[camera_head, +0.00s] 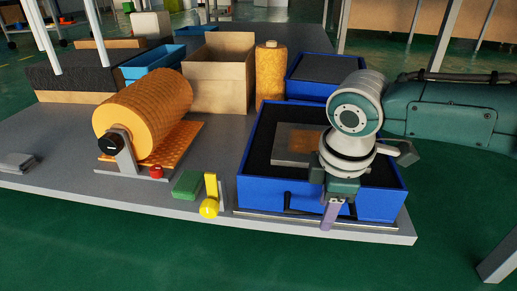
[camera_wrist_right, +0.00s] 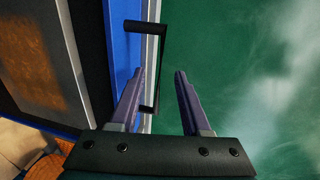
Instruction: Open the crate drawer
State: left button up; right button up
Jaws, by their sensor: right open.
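The crate drawer is a blue box with a dark lining (camera_head: 258,190) at the front right of the bench, above a metal rail. A brown-and-grey plate (camera_head: 294,146) lies in it. Its black bar handle (camera_head: 292,211) is on the front face, partly behind my gripper; the handle (camera_wrist_right: 157,60) also shows in the right wrist view. My right gripper (camera_head: 328,218) points down at the handle's right part, open and empty. In the wrist view its fingertips (camera_wrist_right: 160,72) lie on either side of the bar; contact cannot be told. My left gripper is out of view.
A second blue crate (camera_head: 310,93) stands behind. Left of the drawer are a yellow-knobbed lever (camera_head: 209,208), a green block (camera_head: 187,184) and a large orange roll (camera_head: 145,115) on a stand. Open floor (camera_head: 200,260) lies before the bench.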

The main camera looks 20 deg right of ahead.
jog(key=shift+f, duration=0.1)
jog(key=shift+c, duration=0.4)
grip_shut()
dwell(1.0)
